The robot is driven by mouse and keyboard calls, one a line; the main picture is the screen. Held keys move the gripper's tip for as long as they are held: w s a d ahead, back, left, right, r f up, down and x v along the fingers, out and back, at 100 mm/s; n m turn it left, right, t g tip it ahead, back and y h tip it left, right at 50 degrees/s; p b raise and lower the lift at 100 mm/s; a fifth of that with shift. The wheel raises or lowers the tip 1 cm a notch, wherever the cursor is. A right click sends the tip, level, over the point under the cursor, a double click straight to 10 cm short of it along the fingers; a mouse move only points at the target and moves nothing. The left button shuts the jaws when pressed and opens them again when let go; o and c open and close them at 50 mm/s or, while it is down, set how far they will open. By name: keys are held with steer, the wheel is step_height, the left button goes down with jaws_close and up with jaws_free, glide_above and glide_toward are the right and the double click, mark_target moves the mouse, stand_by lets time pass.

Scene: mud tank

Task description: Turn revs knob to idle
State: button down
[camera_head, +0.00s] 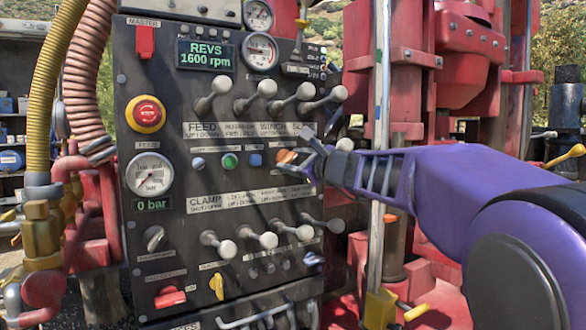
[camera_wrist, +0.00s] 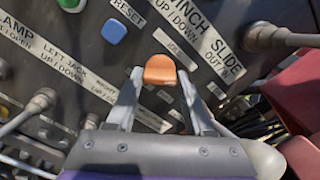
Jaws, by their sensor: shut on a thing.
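The revs knob is a small orange knob (camera_head: 285,156) on the dark control panel (camera_head: 170,85), at the right end of a row of coloured buttons. In the wrist view the orange knob (camera_wrist: 160,70) sits between my two fingers, under a label that seems to read IDLE. My gripper (camera_head: 297,159) reaches in from the right and is shut on the knob; its fingers (camera_wrist: 160,76) flank it. The display (camera_head: 205,55) reads REVS 1600 rpm. The knob's pointer direction cannot be told.
White-balled levers (camera_head: 267,88) stick out above the knob, and more levers (camera_head: 264,240) stand below. A red emergency button (camera_head: 147,114) is at the left. A blue button (camera_wrist: 114,31) is near my fingers. A metal pole (camera_head: 379,130) stands right of the panel.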

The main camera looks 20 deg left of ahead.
steer(key=n+b, duration=0.6)
steer(key=n, duration=0.4)
steer(key=shift+n, duration=0.3)
stand_by(0.4)
steer(key=shift+c, duration=1.4)
jaws_free()
steer(key=shift+d, duration=0.1)
